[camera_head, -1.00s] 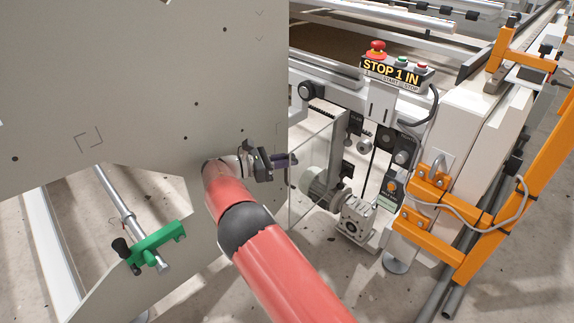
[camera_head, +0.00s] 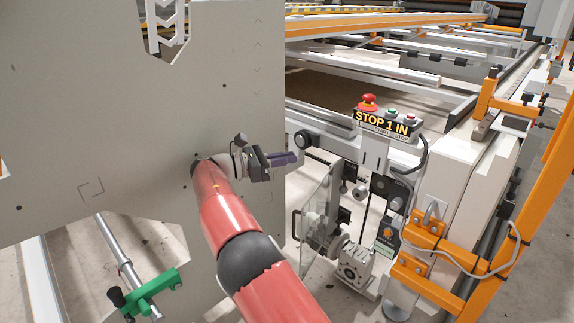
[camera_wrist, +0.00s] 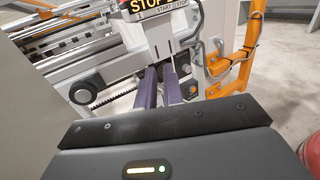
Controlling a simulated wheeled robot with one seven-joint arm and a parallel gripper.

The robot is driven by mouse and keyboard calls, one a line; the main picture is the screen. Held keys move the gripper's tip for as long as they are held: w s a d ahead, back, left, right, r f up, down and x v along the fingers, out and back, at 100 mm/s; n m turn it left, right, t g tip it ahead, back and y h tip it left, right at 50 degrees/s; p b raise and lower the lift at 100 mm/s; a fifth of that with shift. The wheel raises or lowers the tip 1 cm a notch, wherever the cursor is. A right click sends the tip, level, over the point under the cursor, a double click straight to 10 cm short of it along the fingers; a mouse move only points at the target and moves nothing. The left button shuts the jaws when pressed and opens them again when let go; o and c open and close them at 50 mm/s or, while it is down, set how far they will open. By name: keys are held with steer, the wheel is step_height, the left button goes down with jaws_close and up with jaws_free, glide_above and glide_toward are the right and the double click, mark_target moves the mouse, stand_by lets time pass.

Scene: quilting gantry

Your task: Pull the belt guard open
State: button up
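The belt guard (camera_head: 318,205) is a clear panel in a thin frame, in the head view right of the big grey plate. A dark handle (camera_head: 296,224) stands at its left edge. The belt and pulleys (camera_head: 366,190) show to its right. My gripper (camera_head: 292,159) has purple fingers pointing right. It appears above the handle and apart from it. In the wrist view the two fingers (camera_wrist: 158,86) are a little apart with nothing seen between them. I cannot make out the handle in that view.
The large grey plate (camera_head: 120,110) fills the left, close behind my arm. A control box (camera_head: 386,122) with a red stop button stands above the belt area. A motor (camera_head: 320,235) sits behind the guard. Orange brackets (camera_head: 425,245) stand at right, a green clamp (camera_head: 150,292) at lower left.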

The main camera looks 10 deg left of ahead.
steer(key=d+f+g+y, duration=0.1)
steer(key=d, duration=0.2)
steer(key=d+f+m+g+y, duration=0.1)
steer(key=d, duration=0.1)
steer(key=w+d+f+g, duration=0.1)
steer(key=d, duration=0.2)
steer(key=shift+d+y, duration=0.3)
steer(key=shift+y, duration=0.1)
jaws_close()
steer(key=s+d+f+m+g+y, duration=0.4)
steer(key=s+d+g+y, duration=0.1)
steer(key=d+y, duration=0.45)
steer(key=s+a+r+m+t+y+p, duration=0.1)
steer(key=s+a+r+m+t+y, duration=0.1)
steer(key=s+r+m+y, duration=0.45)
steer(key=w+a+f+n+y, duration=0.1)
steer(key=w+a+f+n, duration=0.1)
steer(key=w+a+f, duration=0.2)
steer(key=shift+w+a+f+y, duration=0.25)
steer(key=shift+a+f, duration=1.5)
steer(key=shift+f, duration=1.3)
